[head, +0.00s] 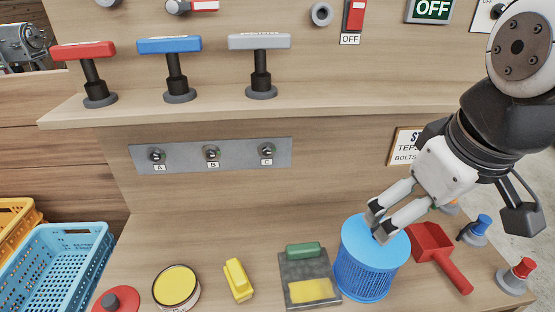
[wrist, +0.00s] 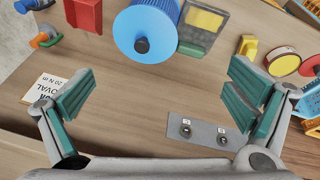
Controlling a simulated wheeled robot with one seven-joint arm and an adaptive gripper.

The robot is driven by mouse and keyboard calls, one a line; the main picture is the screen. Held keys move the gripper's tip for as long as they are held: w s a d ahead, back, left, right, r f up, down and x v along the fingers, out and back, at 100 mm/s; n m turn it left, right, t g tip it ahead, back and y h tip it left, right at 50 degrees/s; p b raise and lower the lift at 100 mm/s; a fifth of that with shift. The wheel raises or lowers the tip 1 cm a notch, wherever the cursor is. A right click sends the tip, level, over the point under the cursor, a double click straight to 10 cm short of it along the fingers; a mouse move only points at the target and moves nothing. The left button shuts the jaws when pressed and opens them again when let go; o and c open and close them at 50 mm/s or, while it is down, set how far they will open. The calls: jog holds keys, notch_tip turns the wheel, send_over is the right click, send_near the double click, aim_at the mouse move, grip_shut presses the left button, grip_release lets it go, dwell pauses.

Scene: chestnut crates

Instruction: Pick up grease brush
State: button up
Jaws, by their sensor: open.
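No bristles are clear in either view, so I cannot tell for sure which thing is the grease brush. A small yellow block-shaped tool (head: 238,281) lies on the bench left of the dark tray; it also shows in the wrist view (wrist: 248,47). A green bar (head: 303,250) lies across the back of a dark tray (head: 302,271) with a yellow patch at its front. My gripper (head: 378,221) is open and empty. In the head view its fingers overlap the blue ribbed cylinder's top. In the wrist view both fingers (wrist: 158,92) are wide apart with bare bench between them.
The blue cylinder (head: 366,275) stands beside the tray, with a red scoop (head: 432,247) at its right. A round yellow tin (head: 176,287) stands left. Above are a switch panel (head: 210,154) and a shelf (head: 330,107) with three T-handles. Crates (head: 55,260) stand at far left.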

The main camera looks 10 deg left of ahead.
jog(key=w+a+f+n+g, duration=0.25)
jog(key=w+a+n, duration=0.25)
jog(key=a+n, duration=0.3)
jog(key=n+g, duration=0.2)
jog(key=n, duration=0.9)
send_over(236, 270)
notch_tip(236, 270, down, 14)
jog(key=shift+t, duration=0.25)
notch_tip(236, 270, down, 8)
jog(key=shift+s+r+p, duration=0.1)
jog(key=shift+s+p, duration=0.05)
jog(key=shift+p, duration=0.7)
jog(key=shift+f+p, duration=0.65)
jog(key=shift+f, duration=2.55)
jog(key=c, duration=1.4)
